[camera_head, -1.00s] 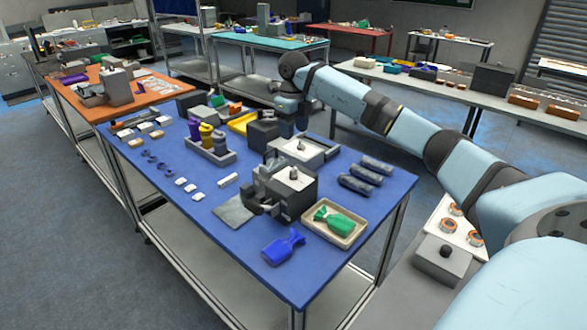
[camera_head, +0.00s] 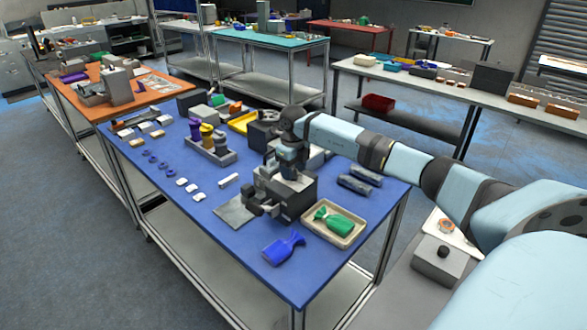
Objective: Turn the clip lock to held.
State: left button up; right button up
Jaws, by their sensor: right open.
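My right gripper (camera_head: 291,175) points down over the top of a dark grey block-like fixture (camera_head: 298,203) near the middle of the blue table (camera_head: 225,235). It is open and covers the small knob on the fixture's pale top. I cannot tell whether the fingers are around the knob or touching it. The knob may be the clip lock; which way it is turned is hidden. A clamp-like dark part (camera_head: 262,207) is on the fixture's front left side. My left gripper is not in view.
A beige tray (camera_head: 313,234) with a green bag-shaped item (camera_head: 335,222) is right of the fixture. A blue bag-shaped item (camera_head: 283,248) lies near the front edge. A grey rack with coloured bottles (camera_head: 207,140) stands behind left. Dark cylinders (camera_head: 362,174) lie at right.

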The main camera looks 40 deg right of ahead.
jog(key=c, duration=0.9)
jog(key=shift+m, duration=0.3)
jog(key=m, duration=0.3)
jog(key=m+p, duration=0.1)
jog(key=m, duration=0.4)
jog(key=shift+r, duration=0.1)
jog(key=m+p, duration=0.1)
jog(key=m, duration=0.4)
jog(key=shift+m+p, duration=0.65)
jog(key=shift+m, duration=1.45)
